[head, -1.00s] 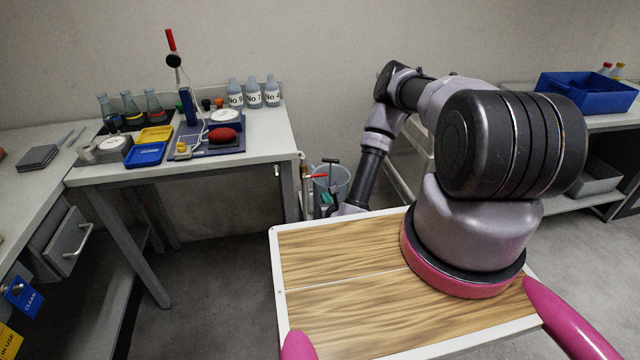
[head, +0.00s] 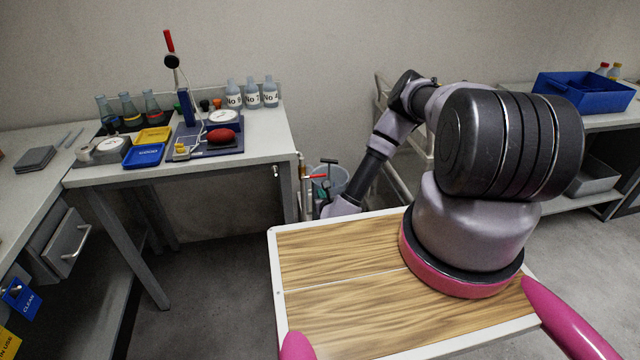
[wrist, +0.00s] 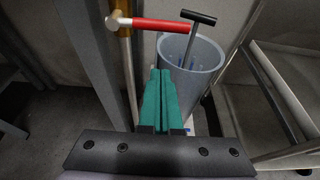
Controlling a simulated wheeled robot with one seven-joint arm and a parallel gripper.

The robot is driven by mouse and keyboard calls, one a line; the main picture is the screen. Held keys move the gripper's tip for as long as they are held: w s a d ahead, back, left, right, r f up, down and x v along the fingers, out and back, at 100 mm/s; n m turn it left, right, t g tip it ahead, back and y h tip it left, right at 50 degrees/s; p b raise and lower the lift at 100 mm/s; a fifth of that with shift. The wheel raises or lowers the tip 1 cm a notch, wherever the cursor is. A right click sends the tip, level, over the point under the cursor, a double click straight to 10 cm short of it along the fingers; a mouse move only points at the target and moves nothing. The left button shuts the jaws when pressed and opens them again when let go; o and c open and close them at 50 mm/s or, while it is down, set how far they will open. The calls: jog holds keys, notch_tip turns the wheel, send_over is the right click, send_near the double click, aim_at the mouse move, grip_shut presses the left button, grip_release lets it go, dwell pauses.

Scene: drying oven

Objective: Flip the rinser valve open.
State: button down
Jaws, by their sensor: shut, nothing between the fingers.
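The rinser valve has a red lever (wrist: 160,24) on a brass pipe (wrist: 127,65) in the wrist view. The lever points right from the brass fitting, roughly level, toward a grey bucket. In the head view the red lever (head: 318,176) shows small beside the bench's right front leg. My gripper (wrist: 160,74) has green fingers, pressed together and empty. The fingertips appear just below the lever in the wrist view; I cannot tell whether they touch it. In the head view my fingers are small and hard to make out.
The grey bucket (wrist: 205,62) stands right of the pipe, with a black T-handled tool (wrist: 193,35) at it. A grey bench post (wrist: 85,50) is close on the left. A pale cart frame (wrist: 285,100) stands to the right. The bench (head: 240,155) carries glassware and trays.

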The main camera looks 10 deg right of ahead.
aim_at(314, 176)
jog(key=w+r, duration=0.2)
jog(key=r, duration=0.1)
jog(key=shift+r, duration=0.2)
jog(key=shift+d, duration=0.1)
dwell(0.4)
